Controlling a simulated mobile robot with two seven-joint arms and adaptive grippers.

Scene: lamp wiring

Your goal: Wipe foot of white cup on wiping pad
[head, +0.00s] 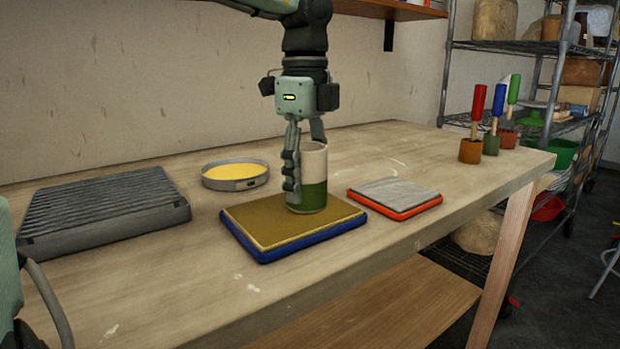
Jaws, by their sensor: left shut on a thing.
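The white cup (313,165) is upright, cream-white above and green on its lower half. My left gripper (303,168) points down from above and is shut on the cup, with one finger on its left side and the other partly hidden behind it. The cup's foot is over a square pad with a tan top and blue edge (262,245). It looks to be touching the pad or very close to it; I cannot tell which. A second pad, with a grey top and red edge (394,197), lies to the right. My right gripper is not in view.
A grey ribbed rack (100,211) sits at the left of the wooden table (180,290). A round dish of yellow material (235,173) stands behind the blue-edged pad. Several pots with coloured-handled tools (470,150) stand at the far right. The table's front left is clear.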

